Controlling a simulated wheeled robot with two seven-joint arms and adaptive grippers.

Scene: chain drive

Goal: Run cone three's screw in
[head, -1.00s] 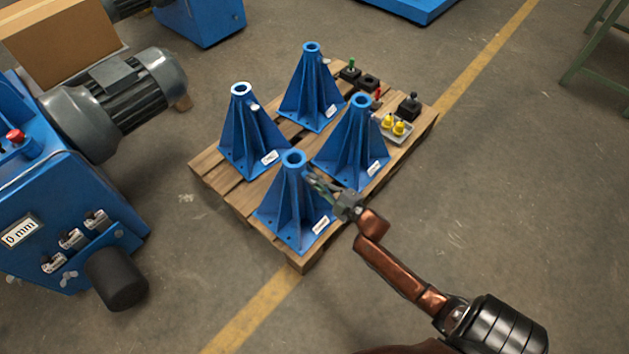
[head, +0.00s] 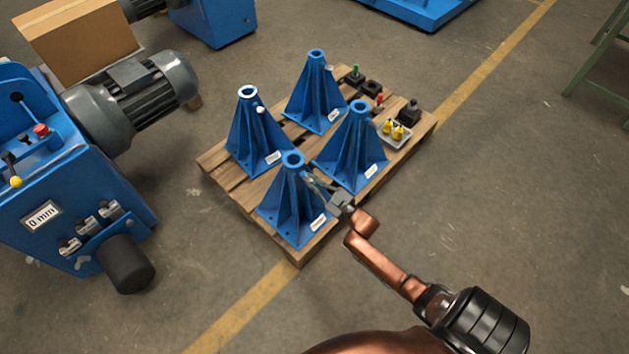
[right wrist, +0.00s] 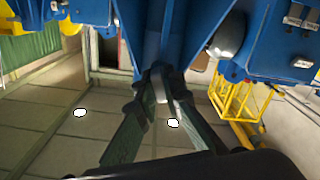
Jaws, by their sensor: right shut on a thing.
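Several blue cones stand on a pallet. Their labels are too small to read, so I cannot tell which is cone three. My right gripper (head: 314,182) is at the upper right side of the nearest cone (head: 287,208). In the right wrist view its dark green fingers (right wrist: 160,88) come together against the blue ribs (right wrist: 172,35). They are shut on a small grey piece, apparently the screw, mostly hidden between them. The left cone (head: 252,135) has a pale screw head (head: 261,110) near its top. The far cone (head: 314,98) and right cone (head: 352,150) stand behind. My left gripper is out of view.
The wooden pallet (head: 228,181) also bears a tray with yellow pieces (head: 394,131) and small black, red and green items at its far right. A blue machine (head: 75,190) with a grey motor (head: 135,95) stands at left.

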